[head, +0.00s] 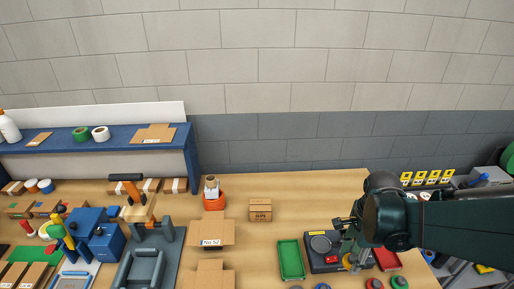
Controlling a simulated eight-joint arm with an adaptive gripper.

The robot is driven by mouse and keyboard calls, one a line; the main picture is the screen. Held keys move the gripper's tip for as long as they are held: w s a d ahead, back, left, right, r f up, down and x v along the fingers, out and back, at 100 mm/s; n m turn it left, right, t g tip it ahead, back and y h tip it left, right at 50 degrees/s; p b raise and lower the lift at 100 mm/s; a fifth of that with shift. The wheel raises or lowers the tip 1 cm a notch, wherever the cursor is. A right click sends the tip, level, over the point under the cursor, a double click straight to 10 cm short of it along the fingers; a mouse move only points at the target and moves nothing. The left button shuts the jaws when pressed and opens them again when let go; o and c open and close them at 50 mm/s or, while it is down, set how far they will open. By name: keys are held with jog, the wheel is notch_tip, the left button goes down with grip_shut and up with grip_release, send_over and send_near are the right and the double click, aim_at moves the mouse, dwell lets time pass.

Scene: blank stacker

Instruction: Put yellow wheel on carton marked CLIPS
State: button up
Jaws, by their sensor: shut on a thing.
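The small brown carton (260,211) stands closed on the workbench near its middle, with dark print on its front that is too small to read surely. Its top looks bare. My gripper (351,255) is at the right, over the dark machine plate, and points down. It is shut on the yellow wheel (347,262), of which only a small yellow-orange part shows at the fingertips. My arm and fingers hide the rest. The gripper is to the right of the carton and nearer the front.
A green tray (291,260) lies between the carton and the dark plate (322,262). An orange holder (214,201) and open cartons (211,234) stand left of the carton. A red tray (386,259) is right of the gripper. The bench behind the green tray is clear.

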jog(key=w+a+r+p, duration=0.2)
jog(key=w+a+r, duration=0.15)
jog(key=w, duration=0.55)
notch_tip(320, 180, up, 2)
jog(key=p, duration=0.7)
send_over(260, 205)
jog(key=shift+r, duration=0.2)
jog(key=shift+f, duration=2.95)
jog(key=shift+f+p, duration=0.45)
jog(key=shift+f, duration=1.6)
jog(key=shift+f, duration=0.15)
